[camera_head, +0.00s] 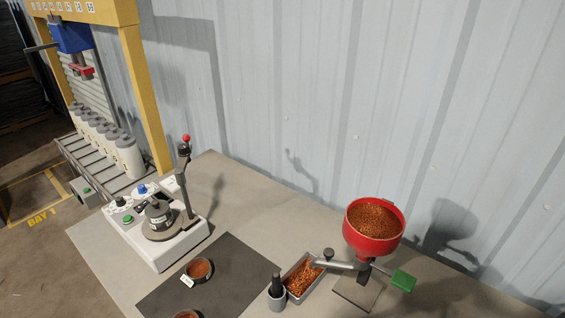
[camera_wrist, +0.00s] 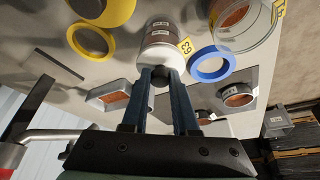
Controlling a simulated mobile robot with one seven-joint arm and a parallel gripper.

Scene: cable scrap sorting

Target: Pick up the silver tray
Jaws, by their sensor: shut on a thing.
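The silver tray (camera_head: 287,292) holds copper-coloured scrap and rests on the bench beside the red grinder in the head view. It also shows in the wrist view (camera_wrist: 93,101), left of my fingers and apart from them. My gripper (camera_wrist: 159,73) shows only in the wrist view. Its two dark fingers are close together, with a dark knob between the tips. The knob appears to belong to a labelled white jar (camera_wrist: 160,53) with a brown band, just beyond the tips. The contact itself is partly hidden by the fingers.
A red-hopper grinder (camera_head: 372,240) stands right of the tray, its spout over it. A grey cup (camera_head: 276,301) with a dark handle stands close in front. A dark mat (camera_head: 230,255) with brown-filled bowls and a white press (camera_head: 165,250) lie left. Yellow and blue rings (camera_wrist: 208,77) lie near the jar.

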